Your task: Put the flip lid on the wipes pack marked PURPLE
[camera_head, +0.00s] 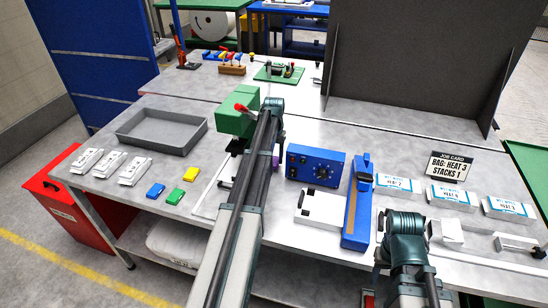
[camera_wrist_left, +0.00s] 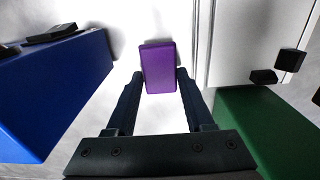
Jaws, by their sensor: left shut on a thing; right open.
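A small purple lid (camera_wrist_left: 160,68) is held between the two fingertips of my left gripper (camera_wrist_left: 154,78). In the head view, a bit of the purple lid (camera_head: 275,160) shows beside my left forearm, which hides the gripper fingers. Three white wipes packs (camera_head: 135,170) lie in a row at the left of the bench; their markings are too small to read. A blue lid (camera_head: 155,191), a green lid (camera_head: 175,196) and a yellow lid (camera_head: 190,174) lie to the right of the packs. My right gripper (camera_head: 402,240) is over the right bench front, its fingers mostly hidden by its wrist.
A grey tray (camera_head: 163,143) stands behind the packs. A green machine (camera_head: 237,122) and a blue control box (camera_head: 314,165) flank my left arm. A blue sealer (camera_head: 357,205) stands further right, with labelled wipes packs (camera_head: 452,195) and a job card (camera_head: 449,165) beyond.

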